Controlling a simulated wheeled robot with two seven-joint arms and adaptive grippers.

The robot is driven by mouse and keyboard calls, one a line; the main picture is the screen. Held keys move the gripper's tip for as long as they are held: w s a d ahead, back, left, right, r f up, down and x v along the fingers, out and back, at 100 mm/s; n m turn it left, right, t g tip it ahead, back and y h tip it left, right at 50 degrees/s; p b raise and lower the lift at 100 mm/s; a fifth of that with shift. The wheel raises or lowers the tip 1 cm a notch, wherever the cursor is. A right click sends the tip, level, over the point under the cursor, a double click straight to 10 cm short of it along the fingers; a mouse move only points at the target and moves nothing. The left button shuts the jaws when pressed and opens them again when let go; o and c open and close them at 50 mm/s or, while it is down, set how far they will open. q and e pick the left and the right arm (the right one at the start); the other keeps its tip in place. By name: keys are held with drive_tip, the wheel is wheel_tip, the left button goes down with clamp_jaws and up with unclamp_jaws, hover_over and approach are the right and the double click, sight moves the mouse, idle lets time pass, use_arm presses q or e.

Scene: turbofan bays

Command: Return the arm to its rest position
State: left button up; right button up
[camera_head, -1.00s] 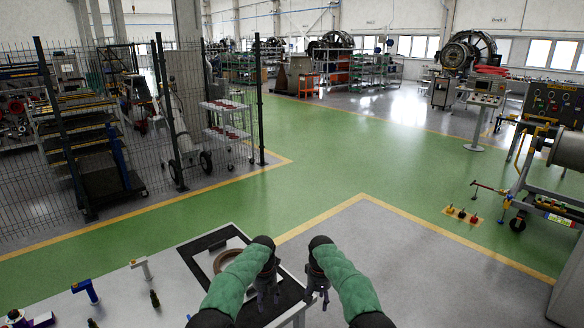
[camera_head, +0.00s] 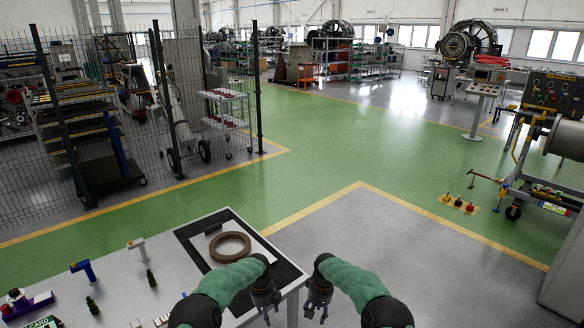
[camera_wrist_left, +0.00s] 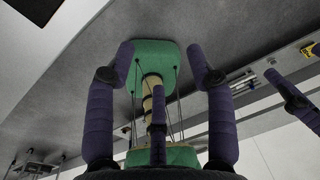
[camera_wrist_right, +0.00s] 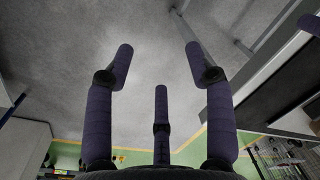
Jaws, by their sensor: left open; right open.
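My left gripper (camera_head: 266,305) is at the right edge of the worktable in the head view, pointing down. In the left wrist view its fingers (camera_wrist_left: 162,75) are spread and empty, with a green padded part of my own body behind them. My right gripper (camera_head: 316,305) hangs beside it, to the right, over the grey floor. In the right wrist view its fingers (camera_wrist_right: 155,65) are spread with nothing between them. Both green-sleeved forearms come in low in the head view, their grippers close together but apart.
The worktable (camera_head: 165,262) holds a brown ring (camera_head: 230,247) on a black-edged mat (camera_head: 197,240), a blue-handled tool (camera_head: 83,269) and a white-handled tool (camera_head: 137,245). A wire fence (camera_head: 105,130) stands behind at left. Grey floor (camera_head: 400,250) to the right is clear.

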use_arm(q)
drive_tip(key=s+f+n+h+b, duration=0.2)
drive_tip(key=s+f+n+b, duration=0.3)
drive_tip(key=s+f+n, duration=1.15)
use_arm(e)
drive_tip(key=s+f+m+y, duration=0.1)
drive_tip(key=s+f+y, duration=0.1)
drive_tip(key=s+f, duration=1.55)
use_arm(q)
drive_tip(key=s+f+n+b, duration=0.1)
drive_tip(key=s+n+b, duration=0.1)
drive_tip(key=s+n, duration=0.5)
drive_tip(key=s+a+f+n+b, duration=0.1)
drive_tip(key=s+n, duration=0.7)
drive_tip(key=s, duration=0.9)
drive_tip(key=shift+a+f+t+h+b, duration=0.15)
drive_tip(key=shift+f+t+h+b, duration=0.2)
drive_tip(key=shift+f+b, duration=0.35)
use_arm(e)
drive_tip(key=s+d+f+m, duration=0.1)
drive_tip(key=s+f+m, duration=0.1)
drive_tip(key=s, duration=2.1)
drive_tip(key=shift+s+m+t+y, duration=0.15)
drive_tip(key=shift+m+t+y, duration=0.15)
drive_tip(key=shift+y, duration=0.1)
